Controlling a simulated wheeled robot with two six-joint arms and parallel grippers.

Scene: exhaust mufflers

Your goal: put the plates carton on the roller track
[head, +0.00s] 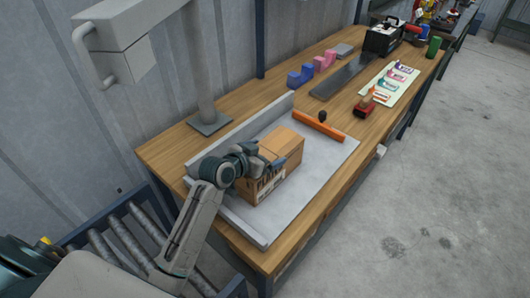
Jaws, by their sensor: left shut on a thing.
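The plates carton (285,143) is a brown cardboard box with dark print and a white label on its near side. It stands on a grey metal tray (325,160) on the wooden workbench. My left gripper (268,160) reaches over the carton from the left and is shut on it, partly hiding its top and left side. I cannot tell whether the carton is clear of the tray. The roller track (116,240), with grey rollers in a dark blue frame, is at the lower left, partly hidden by my arm. My right gripper is not in view.
An orange bar tool (318,126) lies behind the carton. A grey post (205,80) stands on the bench at the left. Further back are blue (300,76) and pink (325,61) blocks and a white board (388,84) with small tools. Open floor lies to the right.

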